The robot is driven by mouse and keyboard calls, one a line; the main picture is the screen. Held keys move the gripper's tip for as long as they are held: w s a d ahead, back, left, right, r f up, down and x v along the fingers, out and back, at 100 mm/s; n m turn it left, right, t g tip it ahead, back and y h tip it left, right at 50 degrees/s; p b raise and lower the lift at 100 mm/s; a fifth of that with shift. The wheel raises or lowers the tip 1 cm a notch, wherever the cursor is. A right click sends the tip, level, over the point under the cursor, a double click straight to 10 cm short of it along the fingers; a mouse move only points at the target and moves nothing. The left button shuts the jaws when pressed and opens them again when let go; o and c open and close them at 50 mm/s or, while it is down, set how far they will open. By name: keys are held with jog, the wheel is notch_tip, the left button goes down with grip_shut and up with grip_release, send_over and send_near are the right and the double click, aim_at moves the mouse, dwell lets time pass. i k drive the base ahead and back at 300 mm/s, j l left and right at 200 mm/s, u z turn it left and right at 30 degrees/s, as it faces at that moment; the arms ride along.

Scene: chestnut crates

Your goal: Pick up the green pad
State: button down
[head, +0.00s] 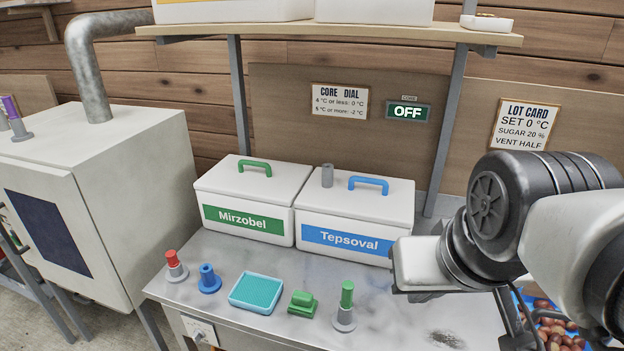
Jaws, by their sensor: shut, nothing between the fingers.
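The green pad (302,303) is a small green block with a raised grip on top. It sits on the grey metal bench top (225,262), between a shallow turquoise tray (256,292) and a green-topped peg on a grey base (346,300). My gripper (415,266) is at the right, above the bench and in front of the blue-labelled box. It is apart from the pad, shut and empty. Its fingers are hard to make out from this side.
A red-topped peg (175,265) and a blue peg (208,279) stand left of the tray. Two white lidded boxes, Mirzobel (240,190) and Tepsoval (345,215), stand behind. A shelf (340,32) hangs above. Chestnuts (560,330) lie at lower right.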

aim_at(302, 303)
jog(key=i+j, duration=0.1)
jog(key=j, duration=0.3)
jog(key=i+j, duration=0.1)
jog(key=j, duration=0.65)
jog(key=i+j, duration=0.15)
jog(key=j, duration=0.2)
